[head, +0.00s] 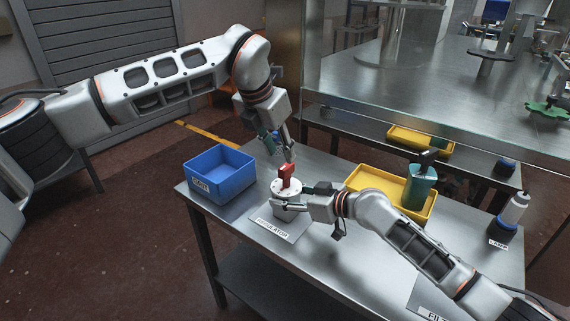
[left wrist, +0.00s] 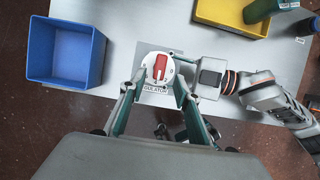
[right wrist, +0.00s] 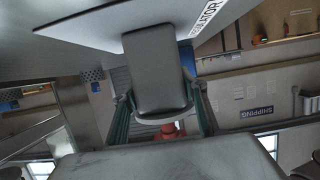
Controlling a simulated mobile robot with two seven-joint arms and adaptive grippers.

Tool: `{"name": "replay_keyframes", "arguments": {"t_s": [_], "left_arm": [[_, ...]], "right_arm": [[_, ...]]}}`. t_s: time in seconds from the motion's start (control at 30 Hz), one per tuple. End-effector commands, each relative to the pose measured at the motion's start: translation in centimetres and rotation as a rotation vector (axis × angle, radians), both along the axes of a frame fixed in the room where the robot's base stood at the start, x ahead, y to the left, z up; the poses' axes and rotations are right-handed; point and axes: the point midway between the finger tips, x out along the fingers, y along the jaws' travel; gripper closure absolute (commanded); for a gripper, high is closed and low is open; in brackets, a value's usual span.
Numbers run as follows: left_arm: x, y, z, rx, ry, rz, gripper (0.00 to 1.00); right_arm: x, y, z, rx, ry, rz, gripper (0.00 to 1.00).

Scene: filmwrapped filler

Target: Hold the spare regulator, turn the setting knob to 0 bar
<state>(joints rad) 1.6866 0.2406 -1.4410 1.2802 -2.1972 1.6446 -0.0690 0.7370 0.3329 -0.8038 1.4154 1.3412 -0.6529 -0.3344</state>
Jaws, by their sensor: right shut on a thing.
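The regulator (head: 288,205) stands upright by its label plate (head: 273,228) near the front of the steel table. It has a pale round dial face with a red setting knob (head: 287,172) on top; the knob also shows in the left wrist view (left wrist: 160,67). The dial marks are too small to read. My right gripper (head: 304,197) is shut on the regulator body from the right side. My left gripper (head: 288,153) points down just above the knob. In the left wrist view its fingers (left wrist: 159,80) are spread apart beside the dial, not closed on the knob.
A blue bin (head: 222,180) stands left of the regulator. A yellow tray (head: 427,213) lies at the right behind my right arm, with a green bottle (head: 420,187) at it. A larger steel table (head: 400,85) is behind.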

Motion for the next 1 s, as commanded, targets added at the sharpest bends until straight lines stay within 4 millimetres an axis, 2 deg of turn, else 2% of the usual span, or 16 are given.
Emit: {"name": "replay_keyframes", "arguments": {"t_s": [0.1, 0.33, 0.77, 0.9, 1.0], "left_arm": [[0.6, -0.6, -2.2, -0.001, 0.004, 0.000, 0.68], [1.6, -1.2, -4.9, 0.000, 0.002, 0.001, 0.68], [1.9, -1.4, -5.7, 0.000, -0.001, -0.001, 0.68], [1.9, -1.4, -5.7, 0.000, -0.001, -0.001, 1.00], [1.9, -1.4, -5.7, 0.000, -0.001, -0.001, 1.00]], "right_arm": [[0.0, 0.0, 0.0, -0.001, 0.001, 0.000, 0.87], [0.0, 0.0, 0.0, -0.001, 0.001, 0.000, 0.87], [0.0, 0.0, 0.0, 0.000, 0.000, 0.000, 0.87], [0.0, 0.0, 0.0, 0.000, 0.000, 0.000, 0.87], [0.0, 0.0, 0.0, 0.000, 0.000, 0.000, 0.87]]}}
